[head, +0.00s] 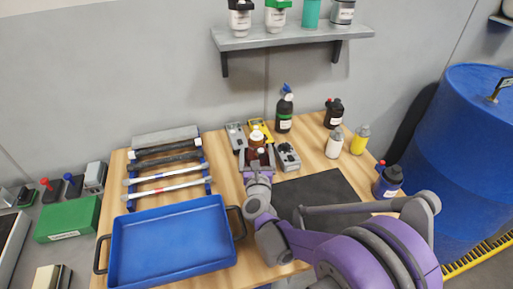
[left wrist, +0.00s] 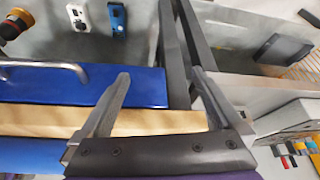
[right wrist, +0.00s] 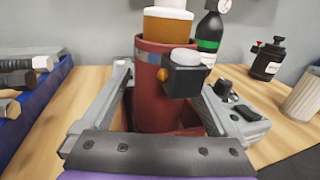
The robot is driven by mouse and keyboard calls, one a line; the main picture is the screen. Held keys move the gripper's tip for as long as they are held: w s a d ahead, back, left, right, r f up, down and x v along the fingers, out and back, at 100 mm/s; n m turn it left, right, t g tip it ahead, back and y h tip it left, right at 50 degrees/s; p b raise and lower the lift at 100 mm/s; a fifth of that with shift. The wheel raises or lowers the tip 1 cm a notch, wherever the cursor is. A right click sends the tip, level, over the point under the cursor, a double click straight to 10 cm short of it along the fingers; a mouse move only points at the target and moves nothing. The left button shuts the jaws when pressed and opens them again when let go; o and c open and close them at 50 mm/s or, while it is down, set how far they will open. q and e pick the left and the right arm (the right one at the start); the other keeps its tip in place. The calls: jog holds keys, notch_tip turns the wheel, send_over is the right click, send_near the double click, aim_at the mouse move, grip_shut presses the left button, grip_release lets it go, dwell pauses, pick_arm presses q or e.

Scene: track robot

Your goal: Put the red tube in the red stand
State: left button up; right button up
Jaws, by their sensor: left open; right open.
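My right gripper is open, one finger on each side; contact cannot be told. In the head view the right gripper (head: 257,160) largely hides the cylinder. My left gripper (left wrist: 160,85) is open and empty, away from the table.
An amber bottle (head: 256,136) stands just behind, with grey and yellow meters around it and a dark bottle (head: 284,112) to the right. A blue tray (head: 170,245) and a tool rack (head: 207,182) take up the left. A black mat (head: 325,190) lies right.

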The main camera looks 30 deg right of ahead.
jog(key=v, duration=1)
jog(key=shift+s, duration=0.15)
jog(key=shift+f, duration=0.1)
